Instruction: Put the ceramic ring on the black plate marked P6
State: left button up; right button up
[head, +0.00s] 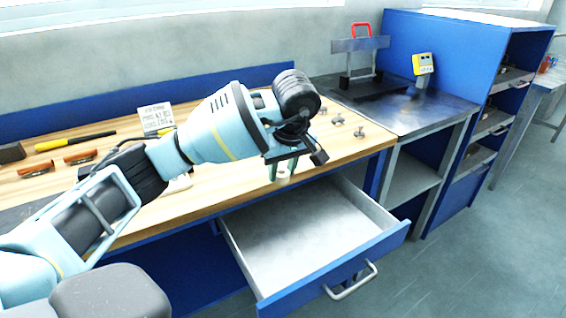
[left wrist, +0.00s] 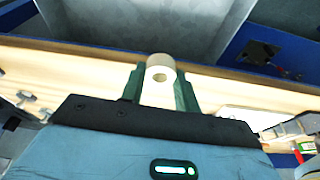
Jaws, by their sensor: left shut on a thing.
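My left gripper (head: 282,168) is over the front edge of the wooden bench, above the open drawer. It is shut on a small cream-white ring (head: 283,177). In the left wrist view the ring (left wrist: 160,72) sits between the green fingers (left wrist: 159,88), with its hole partly showing. No plate with a readable P6 mark shows in either view. My right gripper is not in view.
The open drawer (head: 310,228) looks empty and juts out below the bench (head: 345,150). Several small metal parts (head: 337,120) lie on the bench at right. Files with red handles (head: 82,157), a yellow-handled tool (head: 75,142) and a white sign (head: 157,117) are at left. A metal table (head: 435,115) adjoins.

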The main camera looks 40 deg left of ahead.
pick_arm(q)
jog(key=s+d+f+m+t+h, duration=0.1)
jog(key=s+d+f+m, duration=0.4)
jog(key=s+d+m, duration=0.6)
jog(key=shift+d+m+t+h, duration=0.3)
jog(key=shift+d+m+h, duration=0.55)
jog(key=shift+d, duration=0.2)
jog(key=shift+a, duration=0.1)
